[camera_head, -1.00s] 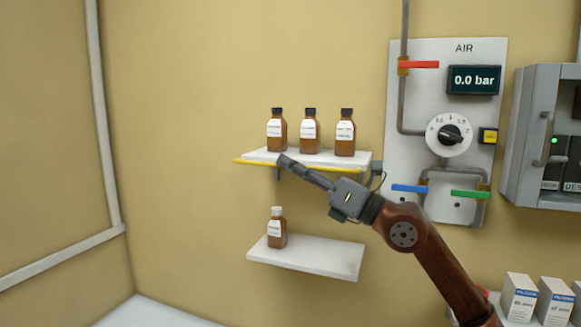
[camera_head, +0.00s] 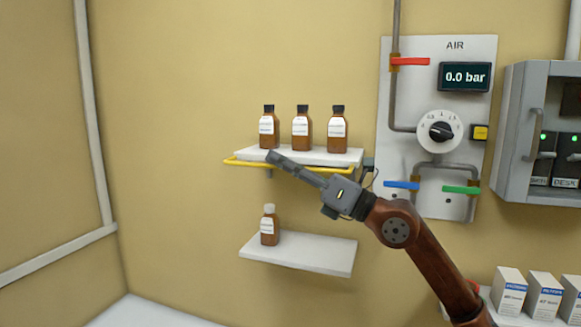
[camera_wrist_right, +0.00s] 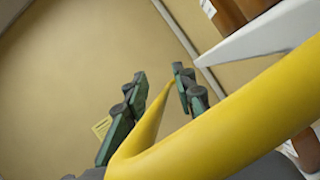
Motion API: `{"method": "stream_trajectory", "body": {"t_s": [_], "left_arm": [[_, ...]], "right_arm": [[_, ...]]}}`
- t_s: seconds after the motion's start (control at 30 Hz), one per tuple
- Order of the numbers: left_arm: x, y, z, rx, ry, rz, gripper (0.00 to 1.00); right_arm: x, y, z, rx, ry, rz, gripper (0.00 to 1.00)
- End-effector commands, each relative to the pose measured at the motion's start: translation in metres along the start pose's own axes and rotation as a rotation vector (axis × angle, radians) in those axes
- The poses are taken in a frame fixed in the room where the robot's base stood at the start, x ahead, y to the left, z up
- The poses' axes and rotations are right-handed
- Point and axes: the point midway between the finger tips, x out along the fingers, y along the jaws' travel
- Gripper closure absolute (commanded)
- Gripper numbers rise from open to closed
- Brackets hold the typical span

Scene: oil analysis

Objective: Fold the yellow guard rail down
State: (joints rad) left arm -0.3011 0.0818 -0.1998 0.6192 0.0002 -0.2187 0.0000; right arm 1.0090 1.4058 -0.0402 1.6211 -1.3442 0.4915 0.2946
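The yellow guard rail (camera_head: 245,164) is a looped bar at the front of the upper white shelf (camera_head: 350,157). It sticks out in front of the shelf, about level with it. My right gripper (camera_head: 272,157) reaches in from the right, its fingers over the front of the rail. In the right wrist view, my right gripper's fingers (camera_wrist_right: 158,92) stand apart, with part of the yellow rail (camera_wrist_right: 150,125) running between them. The rail looms large across the foreground there. I cannot tell whether a finger touches it. My left gripper is not in view.
Three brown bottles (camera_head: 301,130) stand on the upper shelf, behind the rail. One brown bottle (camera_head: 269,227) stands on the lower shelf (camera_head: 310,257). An air panel (camera_head: 460,55) with valves is to the right. The wall on the left is clear.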

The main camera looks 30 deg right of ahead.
Motion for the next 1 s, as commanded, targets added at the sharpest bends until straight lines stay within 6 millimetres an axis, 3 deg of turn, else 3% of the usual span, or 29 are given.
{"method": "stream_trajectory", "body": {"t_s": [0.23,1.0], "left_arm": [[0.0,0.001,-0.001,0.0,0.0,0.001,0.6],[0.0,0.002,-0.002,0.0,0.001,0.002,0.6]], "right_arm": [[-0.017,-0.002,-0.001,0.0,0.002,-0.003,0.76],[-0.108,-0.002,-0.001,0.002,0.001,-0.001,0.76]]}}
